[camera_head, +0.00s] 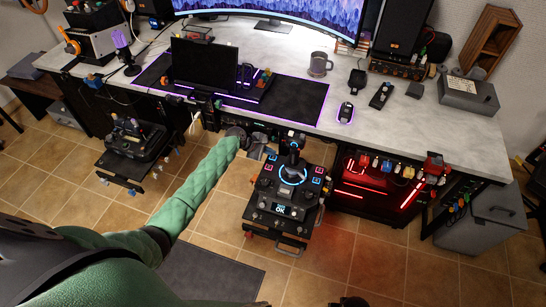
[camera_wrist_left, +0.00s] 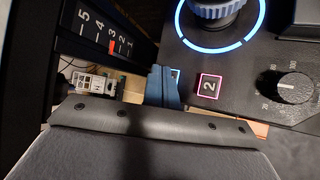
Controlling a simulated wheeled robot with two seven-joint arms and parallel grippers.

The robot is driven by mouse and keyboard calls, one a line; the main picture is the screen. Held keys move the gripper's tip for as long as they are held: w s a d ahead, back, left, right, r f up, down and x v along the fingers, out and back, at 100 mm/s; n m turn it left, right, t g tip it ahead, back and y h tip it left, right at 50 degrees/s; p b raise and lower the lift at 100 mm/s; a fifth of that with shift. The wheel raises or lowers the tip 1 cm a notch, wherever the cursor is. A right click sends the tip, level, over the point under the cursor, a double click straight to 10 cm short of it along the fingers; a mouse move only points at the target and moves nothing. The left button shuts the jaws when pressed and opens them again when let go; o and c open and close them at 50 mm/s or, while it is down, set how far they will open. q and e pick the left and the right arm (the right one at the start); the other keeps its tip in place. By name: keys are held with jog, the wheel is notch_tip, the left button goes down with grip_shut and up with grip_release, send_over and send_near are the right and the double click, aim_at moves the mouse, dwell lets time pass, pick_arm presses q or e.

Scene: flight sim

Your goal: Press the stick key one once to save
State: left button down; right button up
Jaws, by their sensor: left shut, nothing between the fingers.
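The black stick panel (camera_head: 285,205) has a joystick (camera_head: 293,148) inside a glowing blue ring and small lit square keys at both sides. My left gripper (camera_head: 268,155) is at the panel's upper left edge, beside the left-hand keys. In the left wrist view the shut blue fingers (camera_wrist_left: 168,82) are empty and lie just left of a pink-lit key marked 2 (camera_wrist_left: 209,88). A small light-blue lit edge (camera_wrist_left: 175,73) shows right by the fingertips. Its label is hidden, so I cannot tell whether it is key one or whether the fingers touch it.
The joystick base (camera_wrist_left: 215,8) and a numbered knob (camera_wrist_left: 292,87) are close to the fingers. A lever scale (camera_wrist_left: 105,35) is at the left. The desk (camera_head: 420,115) stands behind the panel. Bare tiled floor (camera_head: 355,245) lies to the panel's right.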

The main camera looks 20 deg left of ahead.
aim_at(270, 158)
pick_arm(q)
notch_tip(270, 158, up, 5)
jog(key=p, duration=0.5)
dwell(0.9)
